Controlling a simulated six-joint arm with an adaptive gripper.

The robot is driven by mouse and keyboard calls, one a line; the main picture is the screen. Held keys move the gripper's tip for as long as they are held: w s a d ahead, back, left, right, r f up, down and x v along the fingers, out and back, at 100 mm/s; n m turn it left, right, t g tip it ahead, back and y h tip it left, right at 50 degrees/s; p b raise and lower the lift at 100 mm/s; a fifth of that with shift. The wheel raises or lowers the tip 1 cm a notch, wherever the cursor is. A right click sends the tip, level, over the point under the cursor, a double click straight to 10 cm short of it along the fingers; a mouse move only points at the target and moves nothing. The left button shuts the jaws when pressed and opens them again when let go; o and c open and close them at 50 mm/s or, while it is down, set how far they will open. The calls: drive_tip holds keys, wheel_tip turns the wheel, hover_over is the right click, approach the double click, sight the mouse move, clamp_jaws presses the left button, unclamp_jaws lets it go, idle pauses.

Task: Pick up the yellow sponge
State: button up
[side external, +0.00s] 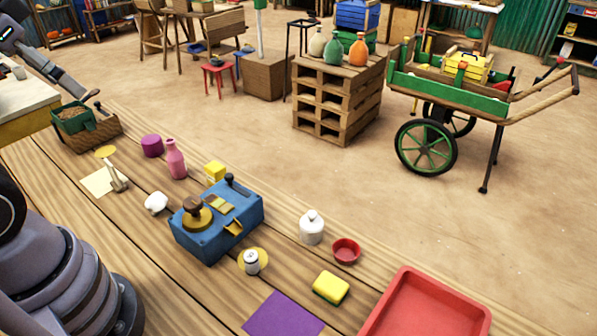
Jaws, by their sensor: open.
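The yellow sponge (331,286) lies on the wooden table at the lower right, with a dark green layer along its bottom. It sits free, between the purple square and the red tray. My gripper (100,99) is at the upper left, at the end of my grey arm, above the far left part of the table near the crate. It is open and appears empty, though its fingers are small in this view. It is far from the sponge, with most of the table's objects between them.
A red tray (425,304), red bowl (346,252), white bottle (312,228) and can (251,262) surround the sponge.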

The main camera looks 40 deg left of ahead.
sight(328, 282)
drive_tip(key=w+d+f+n+g+h, duration=0.8)
drive_tip(key=w+d+f+g+h, duration=0.15)
drive_tip(key=w+d+f, duration=0.6)
drive_tip(key=w+d+f+n+t+h, duration=0.1)
drive_tip(key=f+n, duration=0.2)
drive_tip(key=f, duration=0.3)
drive_tip(key=w+d+f+n+t+h, duration=0.1)
drive_tip(key=d+f+n, duration=0.1)
drive_tip(key=f, duration=0.5)
drive_tip(key=w+d+f+n+t+h, duration=0.1)
drive_tip(key=f+n+t+h, duration=0.1)
drive_tip(key=f+n, duration=0.3)
drive_tip(key=shift+w+d+f, duration=0.15)
drive_tip(key=shift+f, duration=0.45)
drive_tip(key=shift+w+d+f, duration=0.15)
drive_tip(key=shift+f, duration=0.45)
drive_tip(key=x, duration=0.6)
drive_tip(key=shift+f, duration=0.1)
drive_tip(key=x, duration=0.5)
drive_tip(key=shift+d+f, duration=0.3)
